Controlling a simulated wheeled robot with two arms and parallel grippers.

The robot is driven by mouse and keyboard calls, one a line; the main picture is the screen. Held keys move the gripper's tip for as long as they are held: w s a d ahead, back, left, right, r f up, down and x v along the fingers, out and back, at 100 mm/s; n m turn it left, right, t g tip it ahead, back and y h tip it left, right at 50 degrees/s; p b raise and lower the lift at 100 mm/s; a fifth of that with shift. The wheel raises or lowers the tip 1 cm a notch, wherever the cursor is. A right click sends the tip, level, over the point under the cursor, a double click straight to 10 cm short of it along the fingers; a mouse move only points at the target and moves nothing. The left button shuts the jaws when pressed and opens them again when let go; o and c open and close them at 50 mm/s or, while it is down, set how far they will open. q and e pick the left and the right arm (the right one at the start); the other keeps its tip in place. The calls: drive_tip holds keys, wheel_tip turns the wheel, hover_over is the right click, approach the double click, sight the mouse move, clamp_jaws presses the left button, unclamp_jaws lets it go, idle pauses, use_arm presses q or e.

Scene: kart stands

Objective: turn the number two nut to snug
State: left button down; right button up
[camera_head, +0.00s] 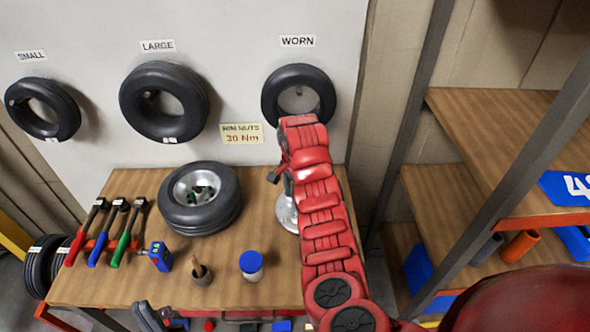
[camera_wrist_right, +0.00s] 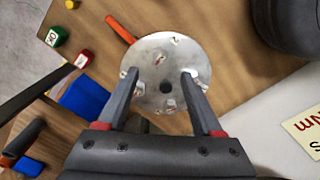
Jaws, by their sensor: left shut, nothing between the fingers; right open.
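A metal disc (camera_wrist_right: 165,65) with several small pale nuts or studs around a dark hole lies below my right gripper. Its markings are too small to read, so I cannot tell which nut is number two. The disc also shows in the head view (camera_head: 287,213), partly behind my red right arm. My right gripper (camera_wrist_right: 159,74) is open; its fingertips overlap the disc's two sides in the wrist view, and nothing shows held. My left gripper (camera_head: 149,317) is shut and empty at the bottom edge of the head view. A sign (camera_head: 242,133) reads "RIM NUTS 30 Nm".
A tyred wheel (camera_head: 225,213) lies on the wooden bench (camera_head: 125,286). Shelving (camera_head: 500,125) stands right.

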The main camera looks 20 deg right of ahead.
wheel_tip(320, 180, up, 8)
drive_tip(key=shift+b, duration=0.4)
drive_tip(key=shift+f, duration=0.1)
drive_tip(key=shift+w, duration=0.15)
